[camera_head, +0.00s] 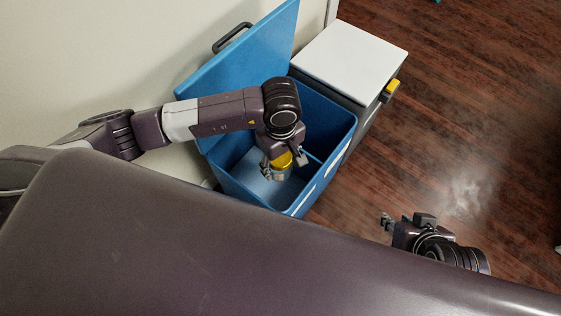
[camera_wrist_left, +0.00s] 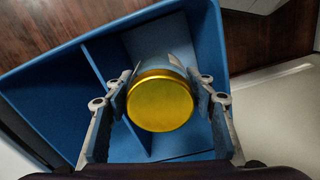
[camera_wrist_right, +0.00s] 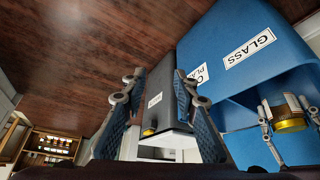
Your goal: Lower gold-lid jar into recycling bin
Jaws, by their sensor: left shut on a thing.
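The gold-lid jar (camera_wrist_left: 160,100) is held upright between the fingers of my left gripper (camera_head: 282,170); its gold lid faces the wrist camera. The jar also shows in the right wrist view (camera_wrist_right: 290,122). The blue recycling bin (camera_head: 231,181) stands open, its lid (camera_head: 240,60) raised against the wall side. A divider (camera_wrist_left: 110,75) splits its inside. In the left wrist view the jar is over the compartment right of the divider, within the bin's opening. Its base is hidden, so its height above the floor is unclear. My right gripper (camera_wrist_right: 160,95) is open and empty, outside the bin.
A grey bin with a white lid (camera_head: 350,58) and yellow latch (camera_head: 391,88) stands against the blue bin's far side. A white GLASS label (camera_wrist_right: 250,47) is on the blue bin's front. The wooden floor (camera_head: 450,110) at right is clear.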

